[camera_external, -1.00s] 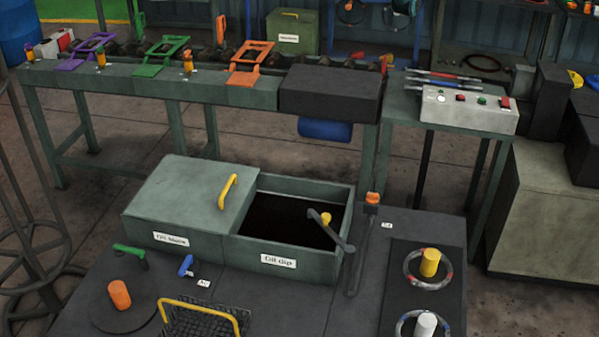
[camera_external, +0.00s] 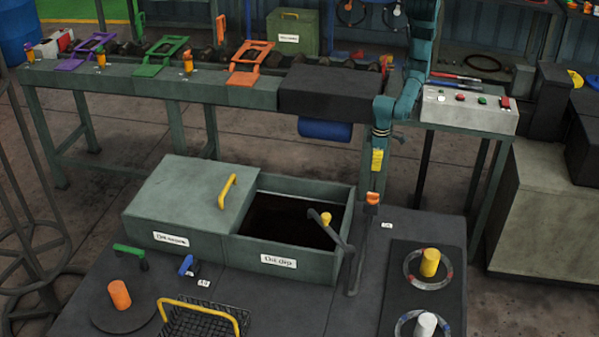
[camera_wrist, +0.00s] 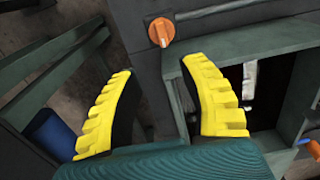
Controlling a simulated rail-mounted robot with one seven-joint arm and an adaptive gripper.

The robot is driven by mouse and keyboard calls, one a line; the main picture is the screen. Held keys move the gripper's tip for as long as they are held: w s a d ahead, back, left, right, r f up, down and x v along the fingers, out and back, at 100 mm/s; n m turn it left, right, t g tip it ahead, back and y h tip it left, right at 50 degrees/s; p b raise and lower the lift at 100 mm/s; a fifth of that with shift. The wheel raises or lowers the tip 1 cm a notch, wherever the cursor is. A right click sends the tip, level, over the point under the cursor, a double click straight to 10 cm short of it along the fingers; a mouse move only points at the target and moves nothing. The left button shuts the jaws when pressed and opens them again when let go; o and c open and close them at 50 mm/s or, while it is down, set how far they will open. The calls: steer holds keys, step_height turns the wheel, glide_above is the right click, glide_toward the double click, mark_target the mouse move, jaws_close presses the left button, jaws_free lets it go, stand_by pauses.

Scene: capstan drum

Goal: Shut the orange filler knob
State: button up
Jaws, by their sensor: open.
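The orange knob (camera_external: 372,198) sits on the dark bench top, just right of the oil tank's back right corner. Nothing hides the knob there.
The green tank (camera_external: 335,193) has a half-open lid and dark oil. A bent grey pipe with a yellow top (camera_external: 326,218) stands at its right end. A yellow cylinder in a ring (camera_external: 430,262) is to the right. The conveyor table (camera_external: 230,90) stands behind.

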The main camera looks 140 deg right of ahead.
mark_target(373, 193)
step_height(373, 193, down, 15)
steer(key=b, duration=0.5)
steer(key=shift+w+r, duration=0.1)
jaws_close()
